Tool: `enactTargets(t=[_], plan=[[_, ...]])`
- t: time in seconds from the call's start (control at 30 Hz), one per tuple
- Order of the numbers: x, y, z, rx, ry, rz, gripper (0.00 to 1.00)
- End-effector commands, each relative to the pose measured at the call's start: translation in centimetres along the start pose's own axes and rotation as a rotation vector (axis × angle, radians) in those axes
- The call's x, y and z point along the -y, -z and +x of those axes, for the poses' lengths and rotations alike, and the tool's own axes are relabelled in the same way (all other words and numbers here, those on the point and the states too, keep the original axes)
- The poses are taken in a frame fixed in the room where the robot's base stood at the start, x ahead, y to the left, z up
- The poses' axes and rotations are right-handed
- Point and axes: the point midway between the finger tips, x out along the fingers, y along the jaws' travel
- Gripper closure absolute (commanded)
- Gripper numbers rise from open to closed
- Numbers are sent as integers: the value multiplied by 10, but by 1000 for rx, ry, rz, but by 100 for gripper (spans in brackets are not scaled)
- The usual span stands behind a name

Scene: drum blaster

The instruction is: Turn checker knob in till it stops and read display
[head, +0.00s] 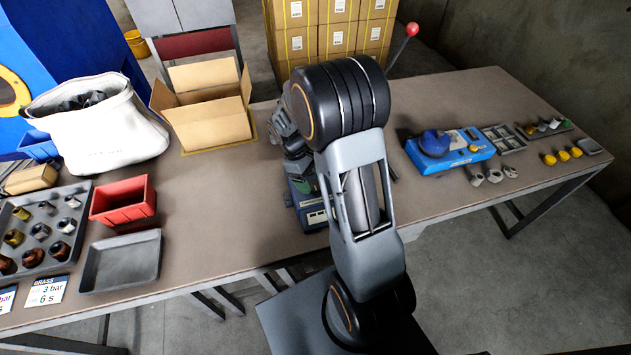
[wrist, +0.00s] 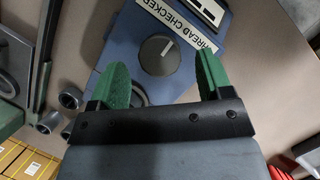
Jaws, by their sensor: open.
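The dark blue thread checker (wrist: 188,84) is under my gripper in the wrist view, its "THREAD CHECKER" label readable. Its round dark knob (wrist: 158,55) has a light pointer line. A small panel, perhaps the display (wrist: 210,8), is cut off at the top edge; I cannot read a value. My gripper (wrist: 161,60) is open, with green fingers on either side of the knob and gaps to it. A grey round port (wrist: 139,96) is partly behind the left finger. In the head view the checker (head: 312,217) is mostly hidden by my arm.
A red bin (head: 123,200), a grey tray (head: 120,262) and a rack of fittings (head: 40,230) stand left on the table. An open carton (head: 207,125) is behind. A blue device (head: 450,152) and several small fittings are right. Grey fittings (wrist: 70,98) lie beside the checker.

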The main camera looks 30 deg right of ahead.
Motion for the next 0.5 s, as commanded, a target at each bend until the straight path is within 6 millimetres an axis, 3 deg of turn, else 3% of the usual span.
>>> enactTargets(t=[0.2,0.5], plan=[[0,0,19,1,0,1,28],[0,0,23,0,1,2,28]])
